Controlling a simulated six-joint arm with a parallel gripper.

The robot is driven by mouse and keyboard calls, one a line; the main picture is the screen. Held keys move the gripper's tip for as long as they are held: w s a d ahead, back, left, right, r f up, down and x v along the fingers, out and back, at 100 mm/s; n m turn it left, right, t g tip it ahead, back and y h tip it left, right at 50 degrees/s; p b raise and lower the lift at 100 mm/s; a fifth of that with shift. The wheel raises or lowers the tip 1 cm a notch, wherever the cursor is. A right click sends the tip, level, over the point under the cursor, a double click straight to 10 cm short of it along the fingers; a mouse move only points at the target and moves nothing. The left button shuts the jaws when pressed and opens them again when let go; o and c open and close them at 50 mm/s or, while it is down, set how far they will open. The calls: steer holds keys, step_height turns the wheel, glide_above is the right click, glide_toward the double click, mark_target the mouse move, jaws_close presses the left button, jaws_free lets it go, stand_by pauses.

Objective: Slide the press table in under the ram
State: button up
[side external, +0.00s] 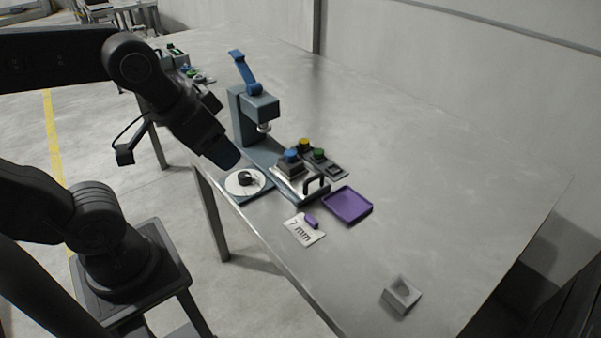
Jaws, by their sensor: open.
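A grey-blue press (243,115) with a raised blue lever stands near the table's left edge. Its silver ram (264,127) points down, with a gap beneath it. The press table (289,174) looks like a silver plate with a black handle (317,185). It sits out in front of the ram, to the lower right, and bears a dark block with a blue top (291,156). My gripper (226,158) is open, above the table edge left of the press table. It appears empty and apart from the handle; its fingers are hard to make out.
A white disc (236,188) with a black knob lies below my gripper. Colored buttons (319,155) stand behind the press table. A purple tray (348,205), a "7 mm" card (303,233) and a grey holed block (401,294) lie nearer. The right tabletop is clear.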

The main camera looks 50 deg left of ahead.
steer(key=w+g, duration=0.1)
steer(key=w, duration=0.2)
steer(key=w+r+g, duration=0.1)
steer(key=w, duration=0.3)
steer(key=w+d+g, duration=0.1)
steer(key=w, duration=0.2)
steer(key=shift+w+r+y, duration=0.15)
steer(key=shift+r+y, duration=0.25)
steer(key=c, duration=0.5)
steer(key=g+y, duration=0.1)
steer(key=g, duration=0.2)
glide_toward(315, 178)
steer(key=f, duration=0.2)
steer(key=a+f, duration=0.1)
steer(key=f, duration=0.5)
steer(key=shift+s+a+f, duration=0.15)
steer(key=shift+s+a, duration=0.05)
steer(key=shift+a, duration=0.1)
steer(key=shift+c, duration=0.2)
jaws_close()
